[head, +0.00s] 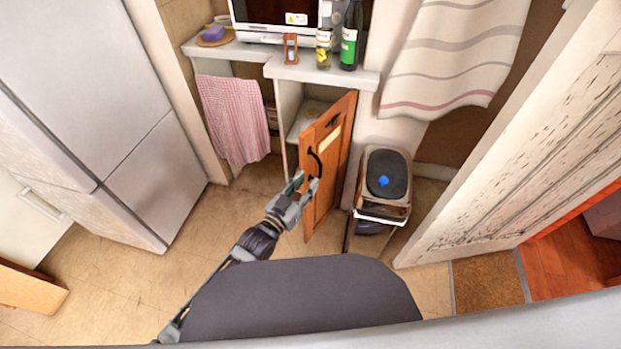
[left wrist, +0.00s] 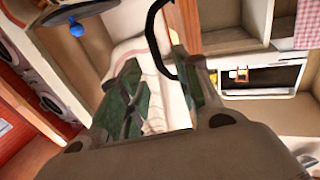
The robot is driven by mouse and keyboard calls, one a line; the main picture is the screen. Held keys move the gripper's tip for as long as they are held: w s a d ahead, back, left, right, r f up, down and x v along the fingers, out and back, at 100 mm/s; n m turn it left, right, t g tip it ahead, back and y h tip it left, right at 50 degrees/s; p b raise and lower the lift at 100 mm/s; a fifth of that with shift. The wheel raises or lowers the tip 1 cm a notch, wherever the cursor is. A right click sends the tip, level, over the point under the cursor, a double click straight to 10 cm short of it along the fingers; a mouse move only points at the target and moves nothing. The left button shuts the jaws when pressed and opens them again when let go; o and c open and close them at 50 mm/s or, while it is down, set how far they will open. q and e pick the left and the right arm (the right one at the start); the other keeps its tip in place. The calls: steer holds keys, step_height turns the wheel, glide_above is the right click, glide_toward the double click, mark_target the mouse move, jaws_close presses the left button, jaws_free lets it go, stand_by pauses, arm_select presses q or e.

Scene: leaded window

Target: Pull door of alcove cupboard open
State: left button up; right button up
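The alcove cupboard's orange wooden door (head: 340,150) stands swung partly open, with the shelved inside (head: 305,125) showing at its left. The door's black curved handle (head: 317,163) is on its front face. My left gripper (head: 305,184) is at the handle, low on the door. In the left wrist view, its two green-padded fingers (left wrist: 157,90) are spread apart. The black handle (left wrist: 152,35) curves in between them, nearer the right finger; I cannot tell whether it touches. My right gripper is in neither view.
A stool-like stand (head: 382,208) with a dark round-topped item (head: 387,172) stands right of the door. Bottles (head: 350,40) and an hourglass (head: 290,48) stand on the shelf above. A pink checked towel (head: 235,118) hangs left. Floor (head: 225,215) left of the gripper is clear.

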arm_select(q)
steer(key=shift+v, duration=1.95)
